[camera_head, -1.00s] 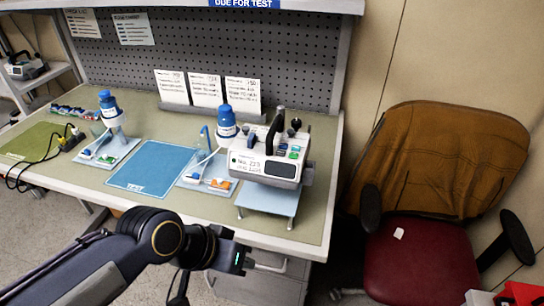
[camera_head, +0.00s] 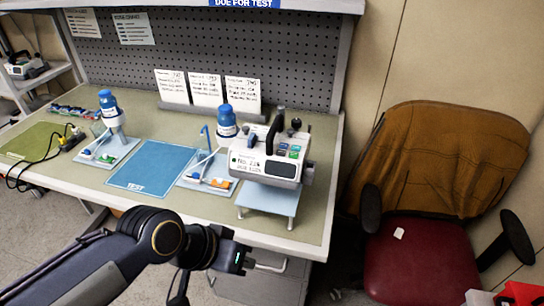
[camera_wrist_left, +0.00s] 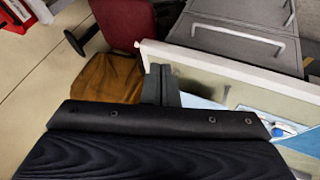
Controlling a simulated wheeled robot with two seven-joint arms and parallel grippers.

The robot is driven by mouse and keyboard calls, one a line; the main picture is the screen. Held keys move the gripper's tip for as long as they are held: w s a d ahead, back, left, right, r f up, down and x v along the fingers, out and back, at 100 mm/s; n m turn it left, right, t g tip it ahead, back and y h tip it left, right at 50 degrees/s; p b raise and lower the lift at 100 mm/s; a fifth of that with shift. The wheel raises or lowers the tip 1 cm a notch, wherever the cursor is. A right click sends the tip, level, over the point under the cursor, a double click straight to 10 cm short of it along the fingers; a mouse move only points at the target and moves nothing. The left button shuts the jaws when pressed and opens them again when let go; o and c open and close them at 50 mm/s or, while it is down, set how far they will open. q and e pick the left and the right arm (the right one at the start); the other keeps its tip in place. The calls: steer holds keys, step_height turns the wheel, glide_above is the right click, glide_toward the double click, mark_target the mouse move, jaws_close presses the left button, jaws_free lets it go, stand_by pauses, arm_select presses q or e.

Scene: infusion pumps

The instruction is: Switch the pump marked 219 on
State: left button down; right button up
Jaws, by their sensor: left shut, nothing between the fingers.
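A white pump (camera_head: 268,164) with a dark handle, a small display and coloured buttons stands on a light blue stand (camera_head: 268,199) at the right end of the bench. My left gripper (camera_head: 246,262) is in front of the bench's front edge, below and apart from the stand. In the left wrist view its fingers (camera_wrist_left: 161,85) are together and empty. My right gripper is not in view.
A blue mat (camera_head: 150,170) marked TEST lies mid-bench. Two blue-capped bottles (camera_head: 226,122) (camera_head: 109,104) stand over trays with small coloured parts. A green mat (camera_head: 28,140) and cable lie left. A red chair (camera_head: 420,255) stands right. Cards (camera_head: 206,90) stand behind.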

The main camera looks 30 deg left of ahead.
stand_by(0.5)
arm_select(q)
step_height(320, 180, up, 20)
steer(key=n+t+y+p, duration=0.1)
steer(key=n+t+y, duration=0.25)
steer(key=n, duration=0.25)
glide_above(286, 147)
steer(key=s, duration=0.3)
steer(key=shift+s+a+h, duration=0.1)
steer(key=shift+h, duration=0.15)
step_height(286, 147, down, 9)
steer(key=b, duration=0.7)
steer(key=shift+r, duration=0.15)
steer(key=shift+s+f+b, duration=0.1)
steer(key=shift+f+b, duration=0.4)
